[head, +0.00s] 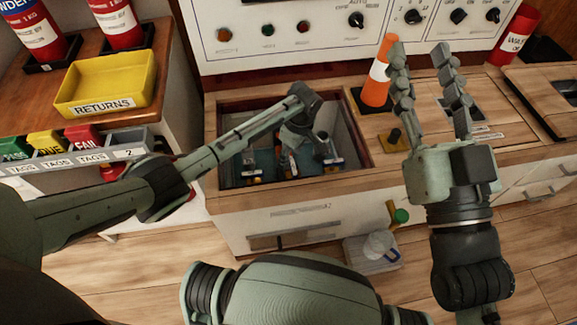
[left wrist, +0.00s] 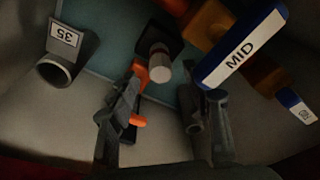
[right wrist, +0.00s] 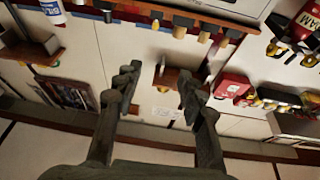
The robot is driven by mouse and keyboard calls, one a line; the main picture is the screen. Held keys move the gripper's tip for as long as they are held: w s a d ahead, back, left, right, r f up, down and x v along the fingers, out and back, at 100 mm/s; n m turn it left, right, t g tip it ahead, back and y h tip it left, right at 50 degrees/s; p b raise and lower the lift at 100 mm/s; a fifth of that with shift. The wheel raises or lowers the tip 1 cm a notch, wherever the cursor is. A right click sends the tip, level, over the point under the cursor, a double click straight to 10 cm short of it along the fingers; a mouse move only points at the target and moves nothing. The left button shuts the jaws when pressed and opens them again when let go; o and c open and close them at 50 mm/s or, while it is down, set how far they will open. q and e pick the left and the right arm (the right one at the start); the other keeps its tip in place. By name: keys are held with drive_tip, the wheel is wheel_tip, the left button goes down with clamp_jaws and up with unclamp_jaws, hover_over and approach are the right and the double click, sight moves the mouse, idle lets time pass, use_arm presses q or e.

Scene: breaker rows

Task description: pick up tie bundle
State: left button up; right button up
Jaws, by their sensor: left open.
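My left gripper (head: 300,145) reaches down into the open bin (head: 362,160) in the bench top. In the left wrist view its two dark fingers (left wrist: 168,105) stand apart, open, with nothing clearly between them. A dark piece with orange parts (left wrist: 139,122) lies beside and partly behind the left finger. It may be the tie bundle, but I cannot tell for sure. A black piece with a pale round end (left wrist: 159,66) lies just beyond. My right gripper (head: 422,60) is open and empty, raised over the bench top; its fingers also show in the right wrist view (right wrist: 158,78).
In the bin are a block labelled MID (left wrist: 240,48) and a grey tube tagged 35 (left wrist: 57,68), near the walls. An orange cone (head: 377,80) stands right of the bin. A yellow RETURNS tray (head: 107,80) is at left. A control panel (head: 300,45) stands behind.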

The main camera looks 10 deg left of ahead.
use_arm(q)
drive_tip(key=f, duration=0.1)
drive_tip(key=f+b, duration=0.1)
drive_tip(key=f, duration=0.2)
drive_tip(key=shift+w+a+f, duration=0.1)
drive_tip(key=shift+a+f, duration=0.1)
drive_tip(key=shift+a, duration=0.1)
drive_tip(key=shift+f, duration=0.15)
use_arm(e)
drive_tip(key=r+t, duration=0.1)
drive_tip(key=s+d+r+t, duration=0.1)
drive_tip(key=r+t, duration=0.1)
drive_tip(key=shift+s+d+r+y, duration=0.15)
drive_tip(key=shift+s+r+y, duration=0.05)
drive_tip(key=shift+y, duration=0.1)
use_arm(q)
drive_tip(key=shift+c, duration=0.2)
clamp_jaws()
